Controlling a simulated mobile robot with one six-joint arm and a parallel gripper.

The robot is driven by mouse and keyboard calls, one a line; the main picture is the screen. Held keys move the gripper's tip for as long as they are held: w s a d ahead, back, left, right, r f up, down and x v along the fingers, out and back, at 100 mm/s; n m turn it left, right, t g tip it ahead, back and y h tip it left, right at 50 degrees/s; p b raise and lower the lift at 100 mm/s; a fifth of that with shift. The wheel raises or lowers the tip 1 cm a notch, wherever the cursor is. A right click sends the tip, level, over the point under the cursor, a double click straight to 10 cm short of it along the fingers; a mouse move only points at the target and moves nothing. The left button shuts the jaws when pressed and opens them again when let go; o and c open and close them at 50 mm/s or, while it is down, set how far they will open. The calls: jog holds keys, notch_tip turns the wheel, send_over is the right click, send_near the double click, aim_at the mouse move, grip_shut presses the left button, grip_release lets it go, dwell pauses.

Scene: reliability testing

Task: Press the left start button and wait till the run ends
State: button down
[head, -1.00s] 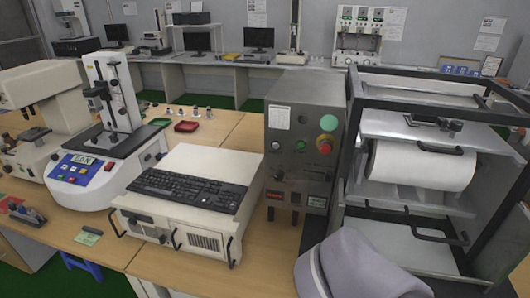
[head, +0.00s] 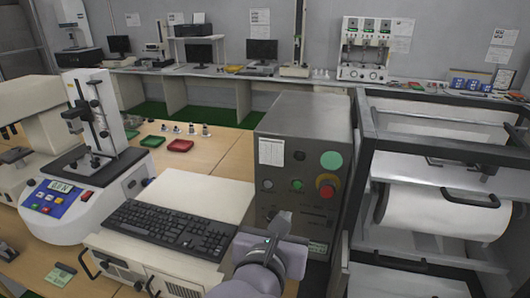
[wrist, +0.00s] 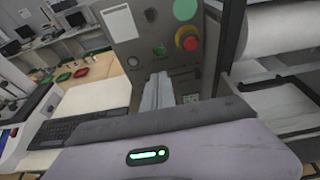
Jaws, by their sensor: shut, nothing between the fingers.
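A grey control box (head: 300,140) stands on the table right of the keyboard. Its front has a pale round button (head: 267,184) at the left, a green button (head: 297,184) in the middle, a red mushroom button (head: 327,187) on a yellow ring, and a large pale green disc (head: 331,159). No label tells which is the left start button. My gripper (head: 284,217) is shut and empty, in front of the box's lower panel. In the wrist view its fingers (wrist: 160,82) point at the panel below the green button (wrist: 159,50); contact is not visible.
A keyboard (head: 170,228) lies on a pale unit to the left. A black-framed machine with a white roll (head: 450,210) stands close on the right. A test stand (head: 85,180) and small trays (head: 180,146) are further left.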

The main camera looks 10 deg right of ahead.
jog(key=b, duration=0.3)
send_near(297, 186)
notch_tip(297, 186, down, 2)
jog(key=w, duration=0.2)
jog(key=w+d, duration=0.2)
jog(key=w, duration=0.1)
jog(key=shift+w, duration=0.1)
jog(key=shift+w+d, duration=0.1)
jog(key=shift+w, duration=0.25)
